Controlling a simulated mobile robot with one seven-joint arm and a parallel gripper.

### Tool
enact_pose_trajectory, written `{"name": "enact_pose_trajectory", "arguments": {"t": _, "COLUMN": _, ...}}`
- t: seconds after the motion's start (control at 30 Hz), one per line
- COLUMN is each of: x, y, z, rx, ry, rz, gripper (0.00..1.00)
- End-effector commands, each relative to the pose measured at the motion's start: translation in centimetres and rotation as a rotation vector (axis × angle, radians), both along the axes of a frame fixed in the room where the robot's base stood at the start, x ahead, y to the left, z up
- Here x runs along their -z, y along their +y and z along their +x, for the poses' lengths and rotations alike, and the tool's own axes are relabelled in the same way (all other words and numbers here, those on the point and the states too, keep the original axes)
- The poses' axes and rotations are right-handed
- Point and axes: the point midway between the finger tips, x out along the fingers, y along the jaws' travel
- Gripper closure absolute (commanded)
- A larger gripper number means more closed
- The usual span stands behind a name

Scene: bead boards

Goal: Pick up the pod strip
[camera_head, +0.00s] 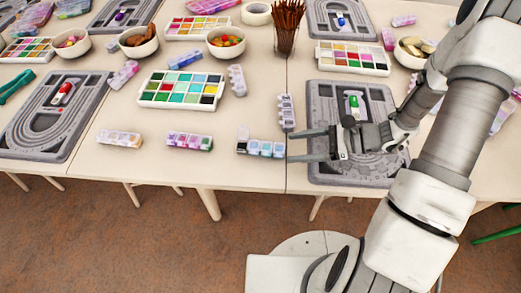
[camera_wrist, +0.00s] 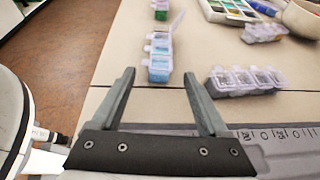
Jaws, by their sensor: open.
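Several pod strips lie on the table. One with blue-green contents and one raised lid (camera_head: 262,148) lies just left of my gripper's tips. In the wrist view this strip (camera_wrist: 158,58) is just beyond the gap between the fingertips. A clear pod strip with dark marks (camera_head: 287,112) lies behind my gripper; in the wrist view it (camera_wrist: 243,80) is right of the fingers. Others, with pink and green contents (camera_head: 190,141) and orange contents (camera_head: 119,138), lie further left. My gripper (camera_head: 292,146) is open and empty above the table, fingers pointing left.
A grey bead board (camera_head: 325,172) lies under my gripper, and another (camera_head: 30,140) lies at the left. A palette of coloured squares (camera_head: 145,101), bowls (camera_head: 226,51) and a cup of brown sticks (camera_head: 287,45) stand further back. The table's front edge is close to the front strips.

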Motion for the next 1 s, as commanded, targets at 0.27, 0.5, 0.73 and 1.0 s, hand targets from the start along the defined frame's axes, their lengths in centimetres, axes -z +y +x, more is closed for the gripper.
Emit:
{"name": "enact_pose_trajectory", "arguments": {"t": 0.27, "x": 1.0, "y": 2.4, "z": 0.1, "rx": -0.004, "ry": 0.001, "rz": 0.000, "gripper": 0.22}}
{"name": "enact_pose_trajectory", "arguments": {"t": 0.5, "x": 2.0, "y": 5.2, "z": 0.5, "rx": -0.001, "ry": 0.001, "rz": 0.001, "gripper": 0.22}}
{"name": "enact_pose_trajectory", "arguments": {"t": 0.73, "x": 2.0, "y": 5.5, "z": 0.5, "rx": 0.000, "ry": 0.000, "rz": 0.000, "gripper": 0.22}}
{"name": "enact_pose_trajectory", "arguments": {"t": 1.0, "x": 2.0, "y": 5.4, "z": 0.5, "rx": 0.001, "ry": 0.000, "rz": 0.000, "gripper": 0.64}}
